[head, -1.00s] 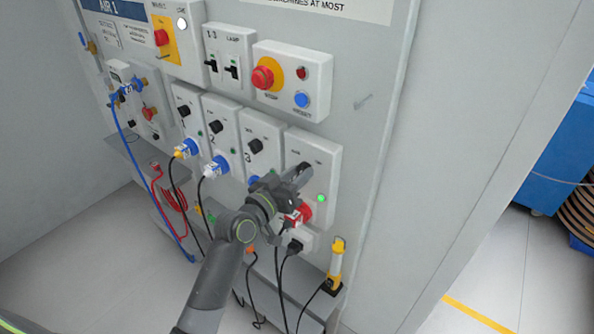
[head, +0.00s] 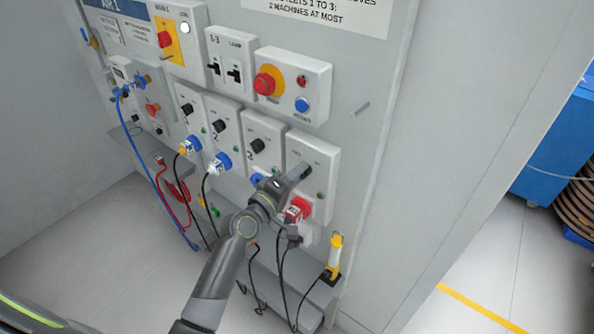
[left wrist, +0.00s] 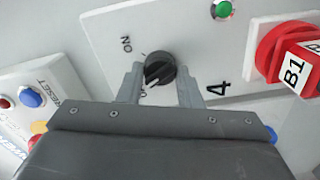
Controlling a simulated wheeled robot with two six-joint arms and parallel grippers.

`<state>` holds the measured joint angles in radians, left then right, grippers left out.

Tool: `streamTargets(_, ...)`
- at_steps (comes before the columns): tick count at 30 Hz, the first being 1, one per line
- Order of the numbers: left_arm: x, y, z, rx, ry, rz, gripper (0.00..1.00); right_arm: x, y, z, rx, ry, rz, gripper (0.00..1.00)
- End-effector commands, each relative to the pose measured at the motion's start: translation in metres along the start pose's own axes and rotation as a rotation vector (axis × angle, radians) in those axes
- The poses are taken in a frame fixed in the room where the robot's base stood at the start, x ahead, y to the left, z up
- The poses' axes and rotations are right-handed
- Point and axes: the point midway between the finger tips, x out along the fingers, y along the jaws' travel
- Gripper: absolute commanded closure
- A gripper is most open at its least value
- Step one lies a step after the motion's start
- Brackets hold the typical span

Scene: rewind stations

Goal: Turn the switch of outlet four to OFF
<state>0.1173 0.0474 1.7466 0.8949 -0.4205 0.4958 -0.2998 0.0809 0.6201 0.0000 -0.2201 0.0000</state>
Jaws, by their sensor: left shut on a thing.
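The outlet four panel (head: 322,153) is the rightmost of the row in the head view. Its black switch knob (left wrist: 160,68) shows in the left wrist view, with its white pointer mark towards the partly hidden lettering opposite ON. My right gripper is not in view.
A red plug (head: 298,209), marked B1 in the left wrist view, sits in outlet four below the gripper. The red stop button (head: 266,83) and blue reset button (head: 302,105) are above. Black cables hang below; a yellow-and-white lamp-like item (head: 334,252) stands lower right.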

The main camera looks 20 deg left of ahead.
Motion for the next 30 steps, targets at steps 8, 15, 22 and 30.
streamTargets(8,0.000,0.000,0.000,-0.183,0.000,-0.002,0.91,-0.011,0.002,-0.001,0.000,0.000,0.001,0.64)
streamTargets(15,0.000,-0.001,0.000,-0.267,0.000,-0.002,0.91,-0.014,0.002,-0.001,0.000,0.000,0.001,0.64)
streamTargets(22,0.000,-0.002,0.000,-0.294,0.000,-0.002,0.91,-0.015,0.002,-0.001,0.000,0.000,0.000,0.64)
streamTargets(30,0.000,-0.002,0.000,-0.295,0.000,-0.002,0.91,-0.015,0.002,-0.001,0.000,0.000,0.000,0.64)
